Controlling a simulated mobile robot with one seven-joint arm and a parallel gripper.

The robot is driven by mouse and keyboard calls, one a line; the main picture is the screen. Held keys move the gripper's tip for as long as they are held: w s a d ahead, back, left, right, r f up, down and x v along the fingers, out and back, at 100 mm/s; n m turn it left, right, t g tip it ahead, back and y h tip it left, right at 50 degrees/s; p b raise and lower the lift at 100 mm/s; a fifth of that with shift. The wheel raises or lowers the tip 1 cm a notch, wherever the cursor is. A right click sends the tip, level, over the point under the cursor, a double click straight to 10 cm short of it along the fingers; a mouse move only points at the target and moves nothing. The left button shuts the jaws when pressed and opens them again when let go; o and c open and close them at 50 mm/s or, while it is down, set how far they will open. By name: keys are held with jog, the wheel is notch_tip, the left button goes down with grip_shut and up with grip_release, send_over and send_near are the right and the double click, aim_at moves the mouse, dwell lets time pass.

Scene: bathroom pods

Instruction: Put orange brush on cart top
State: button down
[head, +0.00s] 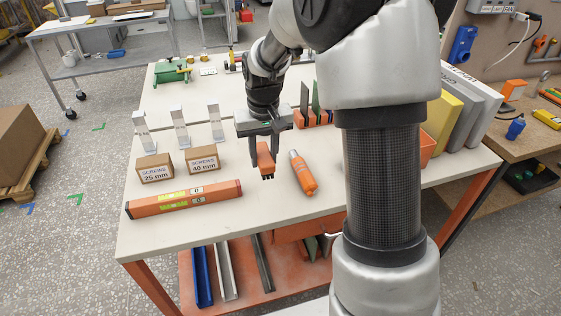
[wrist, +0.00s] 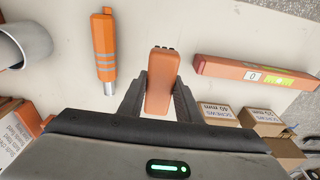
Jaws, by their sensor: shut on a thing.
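The orange brush (head: 265,158) with dark bristles is between the fingers of my gripper (head: 263,140), over the workbench. In the wrist view the brush (wrist: 162,82) sits between both dark fingers, its bristle end pointing away from my gripper (wrist: 160,96). My gripper is shut on it. I cannot tell whether the bristles touch the bench top. A grey metal cart (head: 100,25) stands at the upper left, apart from the bench, with some boxes on its top and a blue thing on its lower shelf.
On the workbench (head: 230,215) an orange level (head: 185,199) and two screw boxes (head: 155,168) lie left of the brush. An orange cylindrical tool (head: 302,173) lies to its right. Metal brackets (head: 180,127) stand behind the boxes. Open floor separates bench and cart.

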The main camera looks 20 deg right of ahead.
jog(key=shift+f+b, duration=0.45)
jog(key=shift+f, duration=2.75)
jog(key=shift+f, duration=0.15)
jog(key=c, duration=1.3)
grip_release()
